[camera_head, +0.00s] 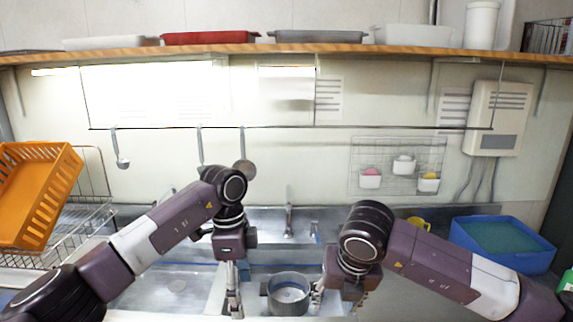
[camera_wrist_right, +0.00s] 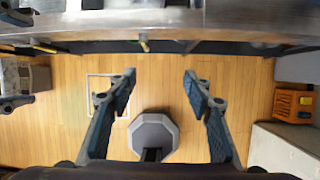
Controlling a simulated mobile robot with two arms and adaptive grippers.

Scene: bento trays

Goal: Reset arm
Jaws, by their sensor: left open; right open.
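My left arm reaches in from the left in the head view. Its gripper (camera_head: 233,292) hangs down over the sink area, left of a round metal pot, and is open with nothing seen in it. My right arm reaches in from the right. Its gripper (camera_head: 338,297) hangs low, right of the pot, partly hidden by its own wrist. In the right wrist view the right gripper (camera_wrist_right: 159,77) has its two fingers wide apart, with nothing between them but wooden floor far behind.
The round metal pot (camera_head: 288,296) stands between the grippers. An orange basket (camera_head: 62,190) sits on a wire rack at left. A blue bin (camera_head: 505,262) and a yellow cup (camera_head: 418,223) are at right. A shelf (camera_head: 300,48) with trays runs above. A counter edge (camera_wrist_right: 160,22) tops the wrist view.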

